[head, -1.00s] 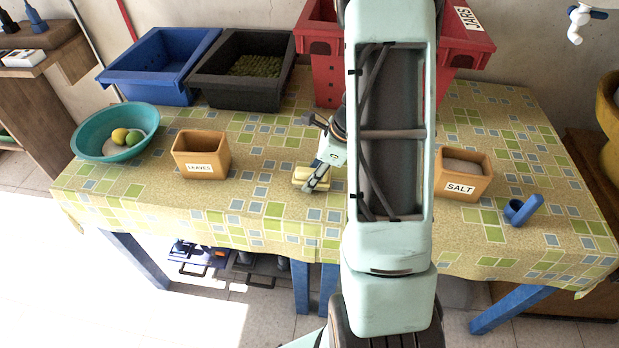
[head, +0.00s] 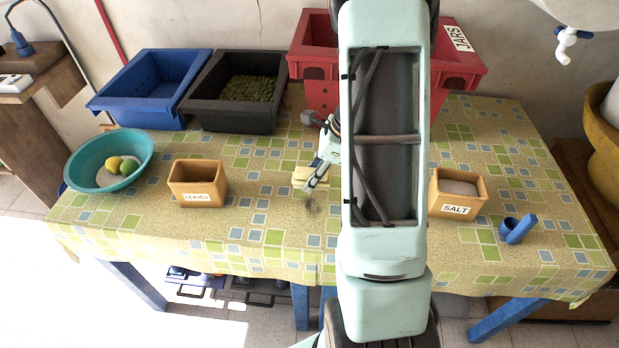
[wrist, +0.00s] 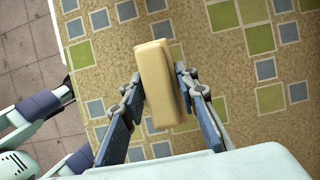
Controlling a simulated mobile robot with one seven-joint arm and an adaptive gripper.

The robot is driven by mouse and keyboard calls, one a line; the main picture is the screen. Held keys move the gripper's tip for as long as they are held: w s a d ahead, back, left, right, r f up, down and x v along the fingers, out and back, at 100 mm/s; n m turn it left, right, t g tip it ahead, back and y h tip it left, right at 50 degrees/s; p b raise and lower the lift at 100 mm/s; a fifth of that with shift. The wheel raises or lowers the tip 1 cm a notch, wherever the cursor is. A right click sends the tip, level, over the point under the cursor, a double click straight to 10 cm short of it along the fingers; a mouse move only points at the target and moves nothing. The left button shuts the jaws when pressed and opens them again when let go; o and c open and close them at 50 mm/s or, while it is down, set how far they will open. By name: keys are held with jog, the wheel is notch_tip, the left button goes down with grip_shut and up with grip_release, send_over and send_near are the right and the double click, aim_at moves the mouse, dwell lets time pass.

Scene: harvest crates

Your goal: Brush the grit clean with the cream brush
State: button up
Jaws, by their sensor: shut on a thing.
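My gripper (head: 318,176) is shut on the cream brush (head: 301,176) over the middle of the table. In the wrist view the brush (wrist: 157,85) is a pale block between the two fingers of my gripper (wrist: 160,88). I cannot tell whether its underside touches the cloth. The grit (head: 311,207) is a small dark smudge on the patterned cloth, just in front of the brush in the head view. I cannot make out the grit in the wrist view. My arm hides part of the table to the right of the brush.
A LEAVES box (head: 197,196) and a teal bowl (head: 136,180) with fruit stand left. A SALT box (head: 458,208) and a blue scoop-like thing (head: 518,230) stand right. Blue (head: 136,115), black (head: 203,122) and red (head: 313,68) crates line the back.

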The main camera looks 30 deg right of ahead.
jog(key=shift+r+p, duration=0.9)
jog(key=shift+r, duration=0.55)
